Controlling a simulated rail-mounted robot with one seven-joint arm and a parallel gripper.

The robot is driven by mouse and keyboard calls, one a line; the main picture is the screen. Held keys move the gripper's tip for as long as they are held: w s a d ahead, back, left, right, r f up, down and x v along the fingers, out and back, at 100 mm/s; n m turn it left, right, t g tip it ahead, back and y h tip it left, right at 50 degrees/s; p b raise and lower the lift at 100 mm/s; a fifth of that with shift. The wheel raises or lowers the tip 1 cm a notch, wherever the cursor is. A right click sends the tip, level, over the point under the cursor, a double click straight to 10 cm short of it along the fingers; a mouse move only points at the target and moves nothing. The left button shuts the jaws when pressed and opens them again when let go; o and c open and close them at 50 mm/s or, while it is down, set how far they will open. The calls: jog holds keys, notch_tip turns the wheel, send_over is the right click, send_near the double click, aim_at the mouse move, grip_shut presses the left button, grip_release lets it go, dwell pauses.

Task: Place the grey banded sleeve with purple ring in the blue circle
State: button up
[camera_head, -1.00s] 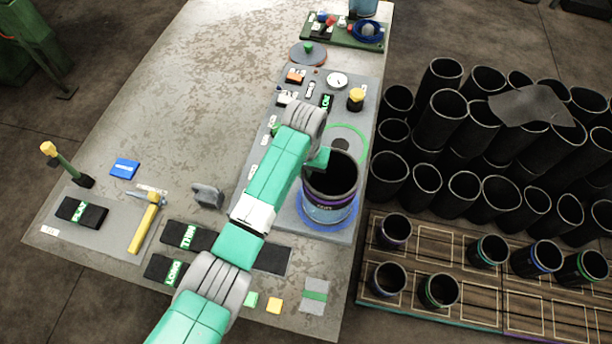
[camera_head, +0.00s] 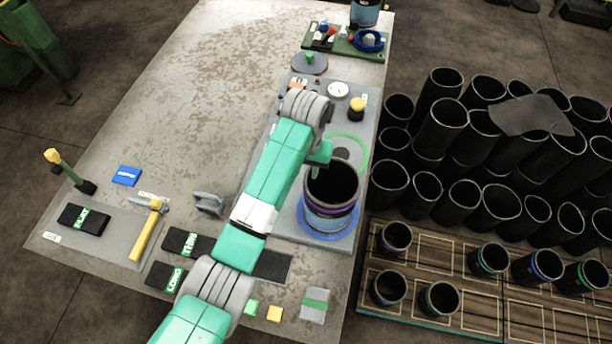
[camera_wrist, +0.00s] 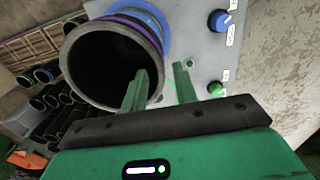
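The grey banded sleeve with the purple ring (camera_head: 331,207) stands upright on the grey board, its dark mouth facing up. The blue circle (camera_head: 327,232) shows around its base, and the sleeve appears to stand inside it; the far side is hidden. In the wrist view the sleeve (camera_wrist: 110,55) shows its purple band below the rim, with the blue circle (camera_wrist: 155,14) beyond.
A green circle (camera_head: 364,150) lies behind the sleeve on the board. A gauge (camera_head: 338,90) and a yellow-topped knob (camera_head: 357,106) stand farther back. Several tall black tubes (camera_head: 440,125) and a wooden rack (camera_head: 450,318) with short sleeves are right.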

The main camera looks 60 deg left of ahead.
notch_tip(320, 180, up, 6)
jog(key=shift+r, duration=0.1)
dwell(0.4)
jog(key=w+d+r+m+t+y, duration=0.2)
jog(key=w+d+r+t, duration=0.3)
jog(key=w+d+r, duration=0.45)
jog(key=w+d+r+m+t, duration=0.3)
jog(key=w+d+r+t, duration=0.35)
jog(key=d+r, duration=0.5)
jog(key=s+d+r+m+t, duration=0.1)
jog(key=s+d+r+t, duration=0.25)
jog(key=r, duration=0.45)
jog(key=s+d+r+m+t, duration=0.15)
jog(key=d+r+t, duration=0.3)
jog(key=r, duration=0.45)
jog(key=s+d+r+t+h, duration=0.2)
jog(key=s+d+r+t, duration=0.3)
jog(key=s+r, duration=0.5)
jog(key=shift+s+d+r, duration=0.4)
jog(key=shift+s+d, duration=0.4)
jog(key=shift+s, duration=0.4)
jog(key=shift+t, duration=0.25)
